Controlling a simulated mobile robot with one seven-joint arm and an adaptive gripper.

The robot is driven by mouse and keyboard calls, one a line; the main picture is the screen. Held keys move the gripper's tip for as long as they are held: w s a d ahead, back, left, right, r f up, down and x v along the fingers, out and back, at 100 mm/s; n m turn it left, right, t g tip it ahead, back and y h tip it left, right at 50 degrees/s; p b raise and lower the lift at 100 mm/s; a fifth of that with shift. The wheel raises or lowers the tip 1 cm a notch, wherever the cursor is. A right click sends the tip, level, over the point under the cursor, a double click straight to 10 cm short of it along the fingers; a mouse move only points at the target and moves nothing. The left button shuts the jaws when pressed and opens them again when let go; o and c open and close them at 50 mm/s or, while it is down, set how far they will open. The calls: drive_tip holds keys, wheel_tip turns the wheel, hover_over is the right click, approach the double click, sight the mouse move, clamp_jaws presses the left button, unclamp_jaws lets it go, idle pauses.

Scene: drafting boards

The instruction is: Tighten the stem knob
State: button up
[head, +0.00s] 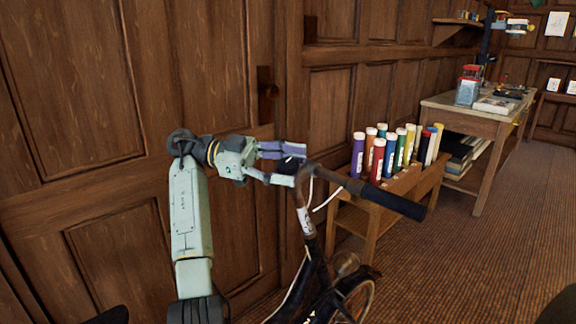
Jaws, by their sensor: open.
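A dark bicycle stands in front of the wood-panelled wall, its worn stem (306,218) upright and its handlebar (345,183) reaching right to a black grip. My gripper (297,165) comes in from the left at the top of the stem. Its two fingers are apart, one above the other. A small dark part (290,163) shows between the fingers, at the near end of the bar; it may be the stem knob, but I cannot tell for sure. I cannot tell whether the fingers touch it. The lower finger hides part of the stem top.
A wooden bench (400,190) with several coloured tubes stands behind the handlebar. A table (490,122) with boxes and papers stands farther right. White cables (328,198) hang by the stem. The floor (470,265) at the right is clear.

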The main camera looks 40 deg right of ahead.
sight(288, 162)
wheel_tip(288, 162, up, 10)
drive_tip(key=shift+r, duration=0.1)
idle(0.4)
idle(0.4)
